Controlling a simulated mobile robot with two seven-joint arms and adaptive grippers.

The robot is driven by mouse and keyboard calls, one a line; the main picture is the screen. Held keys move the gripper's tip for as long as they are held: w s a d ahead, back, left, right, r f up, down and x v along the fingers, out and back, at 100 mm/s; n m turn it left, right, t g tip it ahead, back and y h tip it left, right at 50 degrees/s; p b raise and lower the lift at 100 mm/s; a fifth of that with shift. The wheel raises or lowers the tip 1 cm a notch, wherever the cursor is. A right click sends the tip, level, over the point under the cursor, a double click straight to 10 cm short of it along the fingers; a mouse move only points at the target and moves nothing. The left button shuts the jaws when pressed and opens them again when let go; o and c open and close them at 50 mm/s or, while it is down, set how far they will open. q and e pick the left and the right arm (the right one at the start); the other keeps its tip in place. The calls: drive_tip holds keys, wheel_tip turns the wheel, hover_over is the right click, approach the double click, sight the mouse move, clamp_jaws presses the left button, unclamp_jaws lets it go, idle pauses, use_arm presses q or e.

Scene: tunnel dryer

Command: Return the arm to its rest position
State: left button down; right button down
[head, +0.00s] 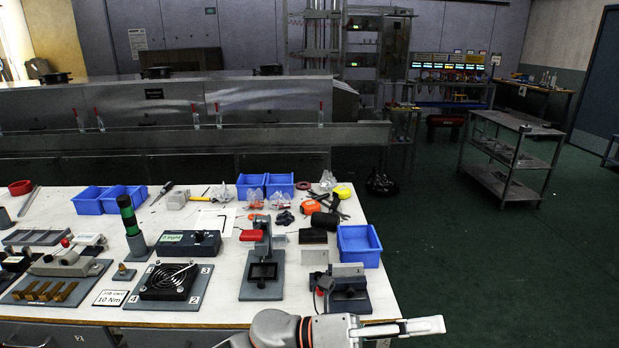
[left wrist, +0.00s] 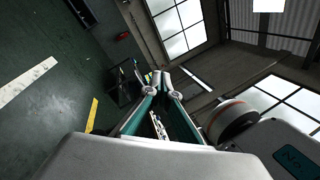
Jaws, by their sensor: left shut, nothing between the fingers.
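My left gripper (head: 424,326) shows at the bottom of the head view, just off the near right corner of the workbench. Its white and grey arm comes in from the bottom edge, and the fingers point right. The fingers are shut with nothing between them. In the left wrist view the two fingers (left wrist: 161,80) come together at their tips, with the dark floor, walls and windows beyond. My right gripper is in neither view.
The white workbench (head: 226,260) holds fixtures, tools and blue bins (head: 359,244). A black clamp-like device (head: 342,287) stands at its near right corner, close to my arm. Green floor (head: 500,270) is clear to the right. A metal cart (head: 510,155) stands farther back.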

use_arm(q)
drive_tip(key=w+a+f+n+t+y, duration=0.1)
drive_tip(key=w+a+f+n+t, duration=0.3)
drive_tip(key=n+t, duration=0.4)
drive_tip(key=w+a+f+n+t+y, duration=0.1)
drive_tip(key=w+a+f+n+t, duration=0.15)
drive_tip(key=a+n+t, duration=0.55)
drive_tip(key=w+a+f+n+t+y, duration=0.1)
drive_tip(key=a+f+n+t+y, duration=0.2)
drive_tip(key=a+f+n+y, duration=0.7)
drive_tip(key=s+a+f+n+g+y, duration=0.3)
drive_tip(key=s+a+f+n, duration=0.4)
drive_tip(key=f, duration=0.4)
drive_tip(key=s+a+f+n+g+y, duration=0.2)
drive_tip(key=s+a+f+n+y, duration=0.1)
drive_tip(key=s+a+f+n, duration=0.4)
wheel_tip(320, 180, down, 4)
drive_tip(key=shift+s+a+f+n+g, duration=0.1)
drive_tip(key=shift+s+a+n+g, duration=0.3)
drive_tip(key=shift+s+a, duration=0.7)
drive_tip(key=shift+d, duration=0.1)
